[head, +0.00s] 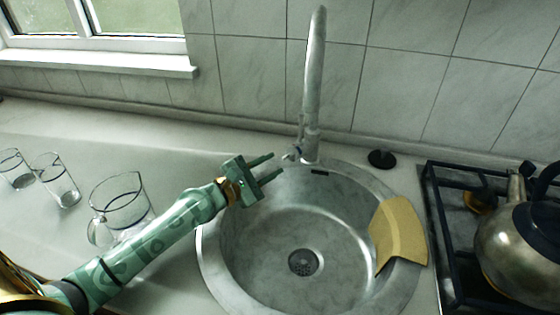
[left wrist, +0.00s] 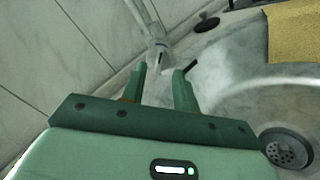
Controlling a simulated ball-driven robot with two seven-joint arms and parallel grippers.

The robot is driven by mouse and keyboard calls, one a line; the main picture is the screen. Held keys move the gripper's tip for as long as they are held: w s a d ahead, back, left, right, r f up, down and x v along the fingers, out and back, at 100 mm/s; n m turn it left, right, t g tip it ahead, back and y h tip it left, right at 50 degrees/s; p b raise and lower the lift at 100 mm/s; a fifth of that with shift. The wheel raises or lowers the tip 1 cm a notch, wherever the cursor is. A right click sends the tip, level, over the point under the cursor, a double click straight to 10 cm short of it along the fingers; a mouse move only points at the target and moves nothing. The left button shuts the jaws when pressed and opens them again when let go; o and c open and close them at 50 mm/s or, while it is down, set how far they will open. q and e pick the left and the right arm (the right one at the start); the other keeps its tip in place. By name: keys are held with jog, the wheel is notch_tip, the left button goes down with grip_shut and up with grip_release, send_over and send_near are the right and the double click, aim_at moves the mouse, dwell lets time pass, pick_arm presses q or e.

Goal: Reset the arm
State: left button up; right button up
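My left arm is green and reaches in from the left in the head view. Its gripper (head: 271,168) is over the back left rim of the round sink, pointing toward the tap. The two fingers are apart with nothing between them. The fingers also show in the left wrist view (left wrist: 165,85), with the tap base beyond them. My right gripper is in neither view.
The steel sink (head: 245,262) has a tall tap (head: 313,85) behind it and a yellow cloth (head: 398,232) over its right rim. A glass jug (head: 122,205) and two glasses (head: 57,180) stand left. A kettle (head: 510,245) sits on the hob (head: 447,240) at right.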

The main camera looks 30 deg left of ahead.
pick_arm(q)
jog(key=v, duration=0.3)
dwell(0.5)
